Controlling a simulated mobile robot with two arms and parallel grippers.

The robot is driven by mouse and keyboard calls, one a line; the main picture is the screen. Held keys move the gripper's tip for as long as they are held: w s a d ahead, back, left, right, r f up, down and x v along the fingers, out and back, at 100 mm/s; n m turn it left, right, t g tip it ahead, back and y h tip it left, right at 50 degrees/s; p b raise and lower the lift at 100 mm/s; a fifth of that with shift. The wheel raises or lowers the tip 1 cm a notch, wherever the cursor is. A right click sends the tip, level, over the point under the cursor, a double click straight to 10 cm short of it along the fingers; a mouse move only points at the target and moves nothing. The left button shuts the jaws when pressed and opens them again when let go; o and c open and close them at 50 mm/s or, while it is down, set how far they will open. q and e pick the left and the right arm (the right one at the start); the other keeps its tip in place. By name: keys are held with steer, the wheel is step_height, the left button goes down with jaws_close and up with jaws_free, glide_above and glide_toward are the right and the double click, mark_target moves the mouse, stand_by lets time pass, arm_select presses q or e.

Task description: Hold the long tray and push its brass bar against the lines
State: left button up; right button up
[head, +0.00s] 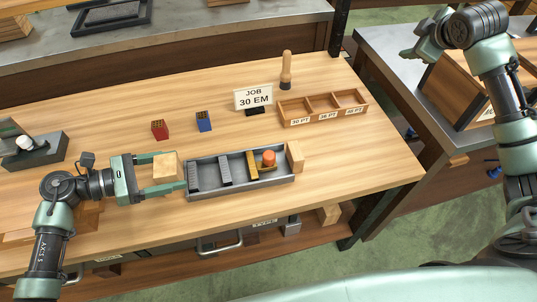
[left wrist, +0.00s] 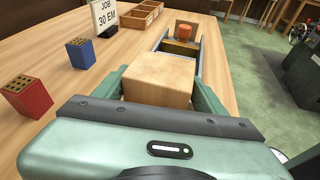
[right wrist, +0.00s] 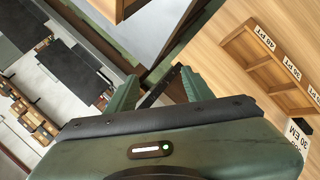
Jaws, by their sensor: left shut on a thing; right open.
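The long grey tray (head: 240,187) lies on the wooden bench, with a pale wooden block at each end. My left gripper (head: 172,171) is shut on the left end block (head: 166,163); this block (left wrist: 160,78) fills the jaws in the left wrist view. Inside the tray, two grey ridged line blocks (head: 224,169) stand apart, one near the left end. The brass bar (head: 251,167) stands to their right with a gap, an orange knob (head: 269,157) beside it. The right end block (head: 295,157) is free. My right gripper (head: 424,50) is open and empty, high at the right, away from the tray.
A red block (head: 159,130) and a blue block (head: 204,121) stand behind the tray. A "JOB 30 EM" sign (head: 254,97), a three-part wooden box (head: 322,107) and a wooden-handled tool (head: 286,70) stand further back. The bench right of the tray is clear.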

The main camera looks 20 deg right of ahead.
steer(key=a+f+n+g+y, duration=0.1)
steer(key=a+f+y, duration=0.1)
steer(key=a, duration=0.6)
steer(key=a+f+n+g+y, duration=0.1)
steer(key=a+f+y, duration=0.15)
steer(key=a, duration=0.55)
steer(key=n+g+y, duration=0.3)
steer(key=n+g, duration=0.1)
steer(key=g, duration=0.2)
glide_toward(269, 155)
steer(key=x, duration=1)
steer(key=shift+a+f, duration=0.1)
steer(key=shift+f, duration=0.1)
